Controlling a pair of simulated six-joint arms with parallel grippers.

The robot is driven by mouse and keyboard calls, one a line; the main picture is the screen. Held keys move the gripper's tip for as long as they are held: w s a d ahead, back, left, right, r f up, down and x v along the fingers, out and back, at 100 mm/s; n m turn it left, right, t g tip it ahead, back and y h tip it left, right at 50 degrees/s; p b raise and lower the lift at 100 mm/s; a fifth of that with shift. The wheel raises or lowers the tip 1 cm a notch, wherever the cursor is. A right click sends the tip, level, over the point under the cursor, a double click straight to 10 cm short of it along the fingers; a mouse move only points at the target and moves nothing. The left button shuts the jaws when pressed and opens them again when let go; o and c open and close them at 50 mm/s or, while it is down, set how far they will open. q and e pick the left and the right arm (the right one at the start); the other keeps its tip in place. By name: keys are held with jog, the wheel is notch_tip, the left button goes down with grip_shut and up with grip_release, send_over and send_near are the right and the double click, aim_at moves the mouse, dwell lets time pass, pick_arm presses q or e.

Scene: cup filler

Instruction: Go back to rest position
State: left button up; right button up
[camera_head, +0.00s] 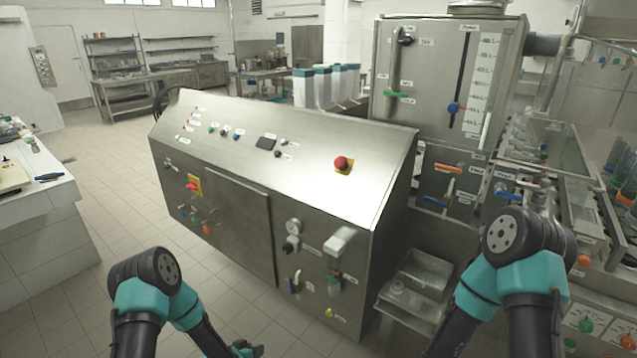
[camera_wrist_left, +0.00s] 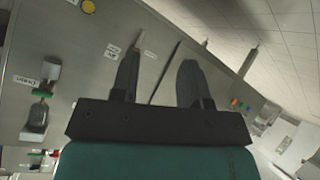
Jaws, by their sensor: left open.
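My left gripper (camera_wrist_left: 158,78) shows in the left wrist view with its two dark fingers apart and nothing between them. Behind the fingers is the steel panel of the machine; I cannot tell the exact gap to it. In the head view my left arm comes in at the lower left, and a small dark and teal part of its hand (camera_head: 245,349) shows at the bottom edge, in front of the control cabinet (camera_head: 237,220). My right arm is bent at the lower right, and its gripper is out of the picture.
The cabinet's sloped top carries a red emergency button (camera_head: 342,162). A steel tank (camera_head: 430,75) stands behind it at the right. A small steel tray (camera_head: 425,272) sits low between cabinet and right arm. A white counter (camera_head: 42,190) is at the left. The tiled floor between is clear.

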pick_arm(q)
jog(key=s+r+n+g, duration=0.1)
jog(key=s+r+g, duration=0.3)
jog(key=s, duration=0.8)
jog(key=s+r+n+g+y, duration=0.1)
jog(key=s+r+g, duration=0.3)
jog(key=s, duration=0.8)
jog(key=shift+s+a+n+g, duration=0.25)
jog(key=shift+n+g, duration=0.05)
jog(key=shift+n, duration=0.3)
